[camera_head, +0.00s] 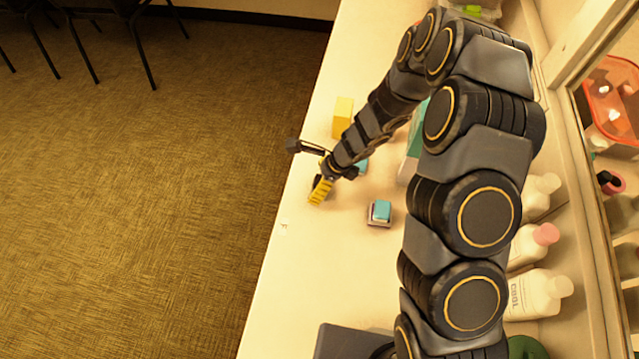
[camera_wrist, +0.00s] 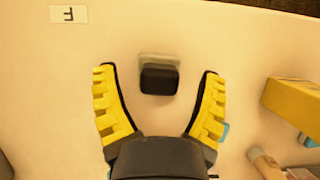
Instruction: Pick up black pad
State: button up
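The black pad (camera_wrist: 159,79) is a small dark block with rounded corners. It sits on or against a pale grey base (camera_wrist: 158,58) on the light table, in the upper middle of the wrist view. My gripper (camera_wrist: 158,71) is open, with one yellow finger on each side of the pad and a visible gap on both sides. The fingers do not appear to touch it; how high they are above the table I cannot tell. In the head view my gripper (camera_head: 320,190) is low over the table near its left edge, and the pad is mostly hidden there.
A yellow box (camera_head: 342,117) stands close by, at the right in the wrist view (camera_wrist: 294,104). A teal block on a grey base (camera_head: 380,212) lies nearby. White bottles (camera_head: 537,293) line the right side by the mirror. A small label (camera_head: 284,228) marks clear table.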

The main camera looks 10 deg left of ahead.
jog(key=c, duration=1)
jog(key=shift+c, duration=0.2)
